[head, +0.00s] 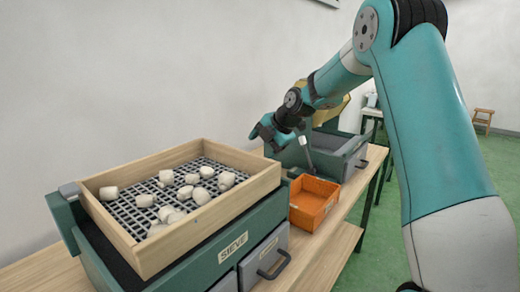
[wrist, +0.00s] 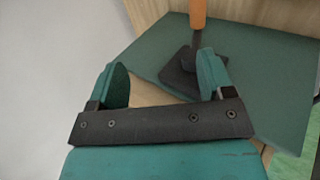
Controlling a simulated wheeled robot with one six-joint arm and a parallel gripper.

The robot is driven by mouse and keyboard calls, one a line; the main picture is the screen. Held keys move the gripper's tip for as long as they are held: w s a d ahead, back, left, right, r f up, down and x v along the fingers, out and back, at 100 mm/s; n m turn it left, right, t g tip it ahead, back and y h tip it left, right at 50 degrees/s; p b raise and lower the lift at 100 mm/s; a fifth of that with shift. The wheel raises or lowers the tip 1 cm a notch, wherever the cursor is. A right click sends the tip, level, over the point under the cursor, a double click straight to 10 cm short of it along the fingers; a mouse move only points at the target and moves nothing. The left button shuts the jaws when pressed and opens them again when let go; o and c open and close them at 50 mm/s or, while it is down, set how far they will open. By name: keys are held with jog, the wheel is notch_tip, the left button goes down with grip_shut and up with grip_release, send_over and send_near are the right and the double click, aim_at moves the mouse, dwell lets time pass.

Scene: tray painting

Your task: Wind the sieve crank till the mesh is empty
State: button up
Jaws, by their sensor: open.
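The sieve's wooden frame (head: 180,238) sits on a teal cabinet in the head view, with several whitish lumps (head: 201,196) lying on its dark mesh (head: 128,207). In the wrist view a crank (wrist: 197,35) shows an orange grip and a dark shaft and foot against a teal panel. I cannot make out this crank in the head view. My gripper (head: 264,138) is beyond the frame's far right corner. In the wrist view my gripper (wrist: 163,72) is open and empty, with the crank beyond the fingertips and closer to the right finger.
An orange bin (head: 312,208) stands on the wooden bench right of the sieve. Behind it is a grey and teal box (head: 340,160) with a thin grey lever (head: 305,152). A drawer with a dark handle (head: 273,265) is below the frame. The wall is close behind.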

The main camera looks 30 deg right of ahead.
jog(key=v, duration=0.5)
jog(key=shift+p, duration=0.4)
jog(key=shift+d, duration=0.1)
